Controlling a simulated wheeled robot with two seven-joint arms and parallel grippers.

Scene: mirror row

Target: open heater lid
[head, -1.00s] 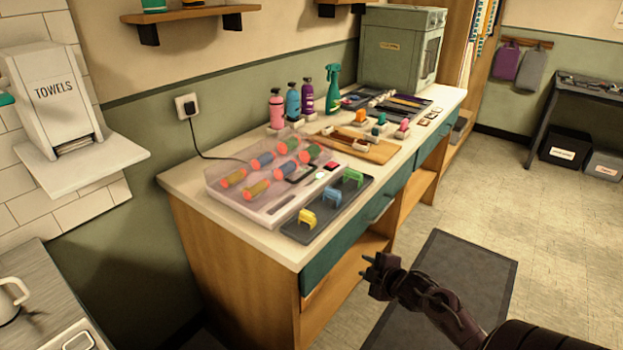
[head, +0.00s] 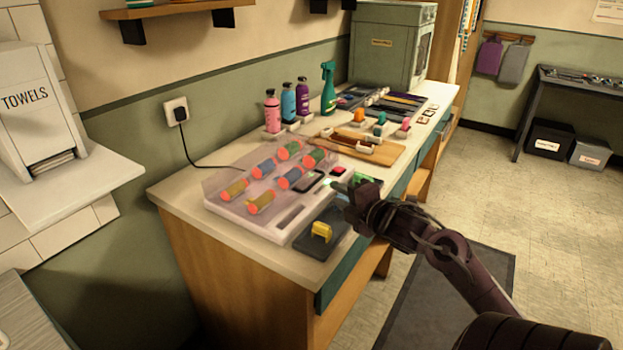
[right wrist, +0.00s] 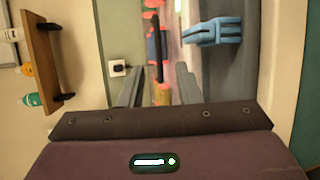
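The heater (head: 252,222) is a pale box on the counter, plugged in by a black cord. Several orange-ended coloured rollers (head: 262,201) sit in it, under what looks like a clear, pinkish lid (head: 213,186). The lid looks down, though its edges are hard to make out. My right gripper (head: 343,190) is at the heater's right front side, above the dark tray; I cannot tell whether it touches anything. In the right wrist view its two fingers (right wrist: 159,85) are apart with nothing clearly held, and rollers show blurred beyond them. My left gripper is not in view.
A dark tray (head: 308,242) with a yellow clip (head: 321,231) and a green clip (head: 367,180) lies along the counter's front. A blue clip (right wrist: 212,32) shows close to the fingers.

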